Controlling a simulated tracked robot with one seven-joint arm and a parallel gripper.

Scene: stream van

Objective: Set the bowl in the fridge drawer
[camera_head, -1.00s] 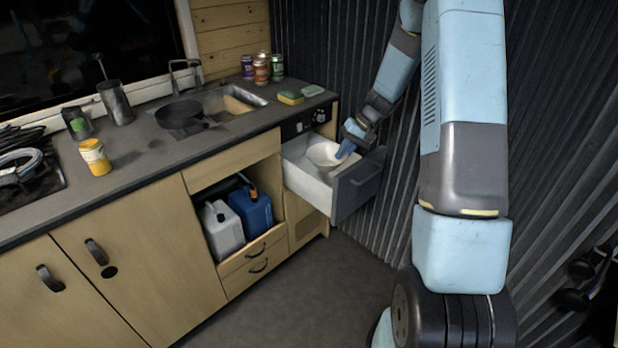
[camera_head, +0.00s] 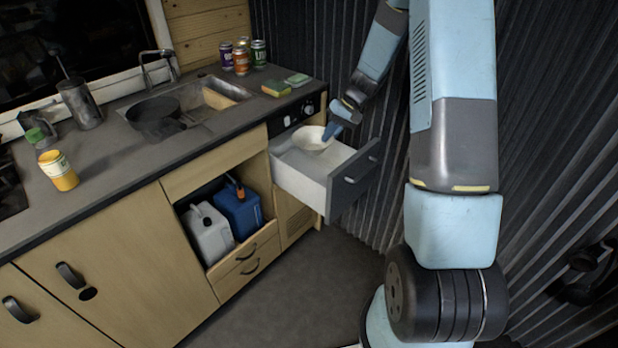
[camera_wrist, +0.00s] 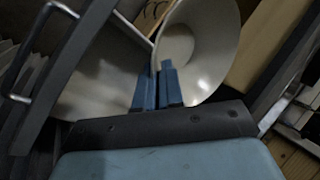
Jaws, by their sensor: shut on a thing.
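My gripper (camera_head: 334,130) is shut on the rim of a pale, cream-white bowl (camera_head: 313,140). The bowl is over the open fridge drawer (camera_head: 352,183), toward its back end by the cabinet face. It seems to be at or a little above the drawer's rim; the exact height is hard to tell. In the wrist view the blue fingers (camera_wrist: 156,80) pinch the near rim of the bowl (camera_wrist: 205,45), which looks empty and tilted in the picture. The drawer has white inner walls and a dark grey front with a handle, and its visible floor is bare.
The worktop edge and a dark control panel (camera_head: 297,112) lie just above the drawer. Several cans (camera_head: 242,60) and sponges (camera_head: 276,88) stand on the counter near the sink (camera_head: 215,98). A corrugated dark wall is close on the right. Jerrycans (camera_head: 238,208) sit in a cubby at left.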

